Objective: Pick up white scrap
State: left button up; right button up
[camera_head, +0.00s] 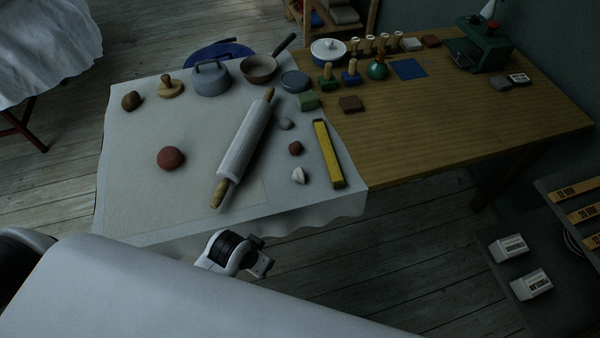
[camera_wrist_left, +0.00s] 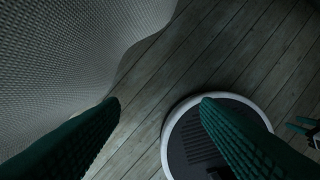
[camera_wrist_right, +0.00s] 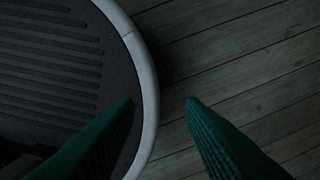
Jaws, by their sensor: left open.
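The white scrap (camera_head: 299,175) is a small pale lump with a pointed top. It lies on the cloth-covered part of the table, near its front right corner, in the head view. My left gripper (camera_wrist_left: 160,100) is open and empty in the left wrist view, with the hanging cloth at the left and floorboards below. My right gripper (camera_wrist_right: 159,100) is open and empty in the right wrist view, over my dark base and the floor. Neither gripper is near the scrap. Part of one of my arms shows below the table's front edge in the head view.
A reddish lump (camera_head: 295,148) and a grey lump (camera_head: 286,124) lie behind the scrap. A yellow bar (camera_head: 328,154) lies to its right, and a rolling pin (camera_head: 245,140) to its left. The cloth (camera_head: 140,205) is bare at the front left.

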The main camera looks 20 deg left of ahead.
pick_arm(q)
jog(key=w+d+r+m+h, duration=0.2)
jog(key=w+d+r+m, duration=0.3)
jog(key=w, duration=0.1)
notch_tip(320, 180, up, 9)
jog(key=m+g, duration=0.2)
jog(key=m, duration=1.2)
send_over(299, 173)
jog(key=s+d, duration=0.4)
jog(key=d, duration=0.1)
jog(key=shift+s+a+y, duration=0.1)
jog(key=shift+a+y, duration=0.05)
jog(key=shift+y, duration=0.15)
jog(key=w+a+r+m+g+y, duration=0.1)
jog(key=w+a+r+m+y, duration=0.1)
jog(key=w+a+r+m, duration=0.3)
jog(key=f, duration=0.3)
jog(key=f+p, duration=0.1)
jog(key=f, duration=0.3)
jog(key=s+f, duration=0.1)
jog(key=f, duration=0.3)
jog(key=shift+d+f, duration=0.1)
jog(key=shift+d, duration=0.05)
jog(key=c, duration=1.1)
pick_arm(e)
jog(key=shift+s+a+r, duration=0.2)
jog(key=shift+a+r, duration=0.4)
jog(key=shift+r, duration=0.15)
